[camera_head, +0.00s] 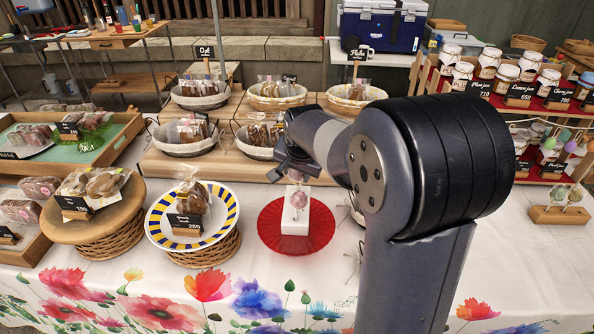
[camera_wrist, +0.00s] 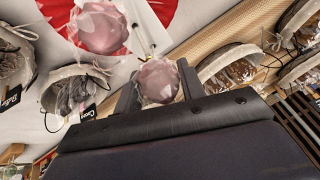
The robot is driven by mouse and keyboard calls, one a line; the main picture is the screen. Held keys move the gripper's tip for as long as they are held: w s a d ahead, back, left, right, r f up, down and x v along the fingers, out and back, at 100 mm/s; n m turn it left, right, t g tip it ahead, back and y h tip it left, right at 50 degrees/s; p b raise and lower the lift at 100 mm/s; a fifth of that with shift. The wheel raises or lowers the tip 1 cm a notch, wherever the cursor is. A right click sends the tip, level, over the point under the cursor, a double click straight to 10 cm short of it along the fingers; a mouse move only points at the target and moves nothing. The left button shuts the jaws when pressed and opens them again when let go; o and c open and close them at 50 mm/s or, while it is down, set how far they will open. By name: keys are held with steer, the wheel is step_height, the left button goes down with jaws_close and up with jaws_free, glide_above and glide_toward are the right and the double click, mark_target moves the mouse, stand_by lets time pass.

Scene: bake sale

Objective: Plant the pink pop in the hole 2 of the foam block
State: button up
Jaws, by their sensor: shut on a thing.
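My gripper (camera_head: 292,168) is shut on a pink pop (camera_head: 297,176), a wrapped round ball that shows between the fingers (camera_wrist: 158,82) in the wrist view. It holds the pop above the white foam block (camera_head: 289,222), which stands on a red plate (camera_head: 322,222). A second pinkish wrapped pop (camera_head: 299,199) shows at the block, just below the held one; a large pink ball (camera_wrist: 103,27) shows beside the fingers in the wrist view. The block's holes and the lower end of the held pop's stick cannot be made out.
A blue-and-yellow rimmed plate (camera_head: 157,232) with wrapped goods stands left of the red plate. Baskets of wrapped goods (camera_head: 258,151) stand behind on wooden boards. A wooden pop stand (camera_head: 558,214) is at the far right. The front cloth (camera_head: 300,275) is clear.

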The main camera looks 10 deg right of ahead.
steer(key=shift+f+b, duration=1.2)
steer(key=shift+f, duration=0.55)
steer(key=o, duration=0.7)
steer(key=v, duration=1.1)
steer(key=shift+p, duration=0.35)
steer(key=shift+f, duration=0.1)
steer(key=x, duration=1.1)
steer(key=shift+b, duration=0.35)
steer(key=shift+r+p, duration=0.3)
steer(key=shift+r, duration=0.15)
